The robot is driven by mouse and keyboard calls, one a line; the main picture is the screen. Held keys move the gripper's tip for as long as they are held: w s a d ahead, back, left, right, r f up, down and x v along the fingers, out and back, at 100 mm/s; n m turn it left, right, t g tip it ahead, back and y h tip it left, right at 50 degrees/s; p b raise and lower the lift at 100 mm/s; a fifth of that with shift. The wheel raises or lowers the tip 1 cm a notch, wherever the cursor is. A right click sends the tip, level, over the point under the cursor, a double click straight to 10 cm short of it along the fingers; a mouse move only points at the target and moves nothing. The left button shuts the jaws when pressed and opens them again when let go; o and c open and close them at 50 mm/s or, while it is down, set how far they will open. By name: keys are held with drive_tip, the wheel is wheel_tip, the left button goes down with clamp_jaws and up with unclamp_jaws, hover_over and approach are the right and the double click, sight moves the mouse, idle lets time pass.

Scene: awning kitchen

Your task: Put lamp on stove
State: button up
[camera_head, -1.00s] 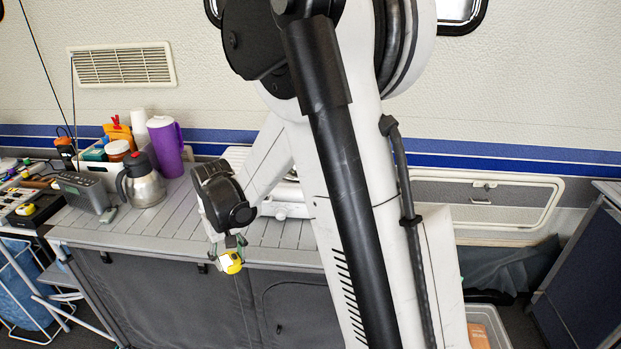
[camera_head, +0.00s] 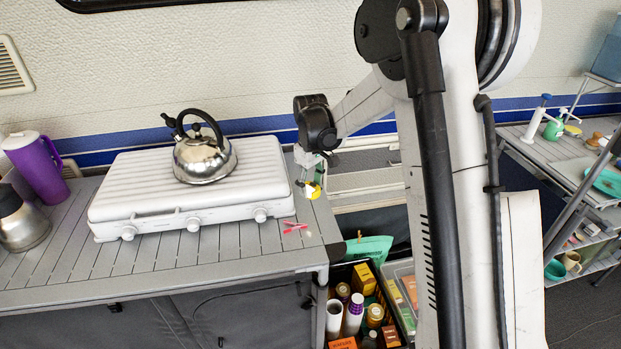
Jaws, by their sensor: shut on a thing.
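The lamp (camera_head: 313,190) is a small yellow and white object held at the end of my arm. My gripper (camera_head: 312,180) is shut on it, near the right end of the grey slatted table. The lamp is to the right of the stove, apart from it. The stove (camera_head: 126,190) is a white, closed case with several knobs along its front edge, on the table. The gripper's fingers are small in this view and partly hidden by the arm's end.
A steel kettle (camera_head: 203,160) stands on the stove lid; the lid's left part is clear. A red item (camera_head: 294,227) lies on the table (camera_head: 240,262) by the stove's front right corner. A purple jug (camera_head: 36,165) stands left. Crates of bottles and boxes (camera_head: 357,312) are below right.

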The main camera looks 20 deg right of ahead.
drive_tip(key=w+d+r+n+p, duration=0.1)
drive_tip(key=w+r+n+p, duration=0.15)
drive_tip(key=w+n, duration=1.05)
drive_tip(key=f, duration=0.3)
drive_tip(key=w+f+m, duration=0.1)
drive_tip(key=f, duration=0.2)
drive_tip(key=f+m, duration=0.1)
drive_tip(key=f, duration=0.2)
drive_tip(key=shift+w, duration=0.4)
drive_tip(key=shift+f+b, duration=0.1)
drive_tip(key=shift+b, duration=0.2)
drive_tip(key=o, duration=1.2)
